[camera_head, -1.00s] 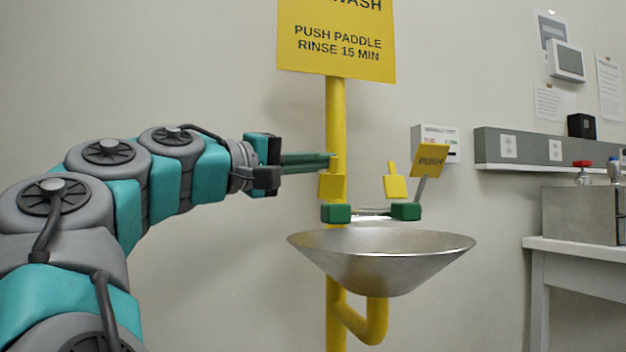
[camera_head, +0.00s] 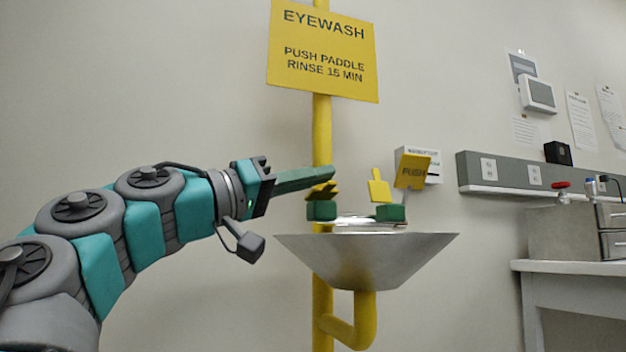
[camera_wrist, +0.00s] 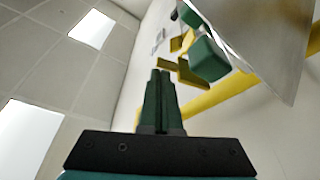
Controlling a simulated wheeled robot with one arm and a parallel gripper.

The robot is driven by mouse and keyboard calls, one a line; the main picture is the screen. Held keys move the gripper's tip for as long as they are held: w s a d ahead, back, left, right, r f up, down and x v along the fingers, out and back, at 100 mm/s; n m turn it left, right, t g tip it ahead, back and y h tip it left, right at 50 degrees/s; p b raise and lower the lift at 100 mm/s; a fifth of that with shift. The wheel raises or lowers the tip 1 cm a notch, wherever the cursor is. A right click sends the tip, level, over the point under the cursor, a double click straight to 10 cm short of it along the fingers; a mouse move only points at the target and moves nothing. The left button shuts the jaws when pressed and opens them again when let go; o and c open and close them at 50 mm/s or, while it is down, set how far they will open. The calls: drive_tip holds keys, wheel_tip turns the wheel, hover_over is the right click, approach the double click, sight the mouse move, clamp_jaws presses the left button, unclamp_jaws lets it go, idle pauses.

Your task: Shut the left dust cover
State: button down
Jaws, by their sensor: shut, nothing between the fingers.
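The left dust cover (camera_head: 322,188) is a small yellow flap above the left green spray head (camera_head: 321,210). It is tipped well down from upright, but a gap to the head still seems to show. My gripper (camera_head: 333,173) is shut and empty, its long green fingers reaching in from the left just above the flap. I cannot tell whether they touch it. In the wrist view the fingertips (camera_wrist: 160,73) are beside the yellow flap (camera_wrist: 188,74) and the green head (camera_wrist: 209,60). The right dust cover (camera_head: 379,188) stands upright behind the right green head (camera_head: 390,212).
The steel bowl (camera_head: 366,258) is below the heads. The yellow pipe (camera_head: 322,130) rises behind my fingers to the eyewash sign (camera_head: 323,50). The push paddle (camera_head: 412,171) stands at the right. A bench (camera_head: 575,268) is farther right. The wall at left is clear.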

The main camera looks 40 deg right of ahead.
drive_tip(key=shift+s+f, duration=0.2)
drive_tip(key=shift+f, duration=0.65)
drive_tip(key=shift+f, duration=0.2)
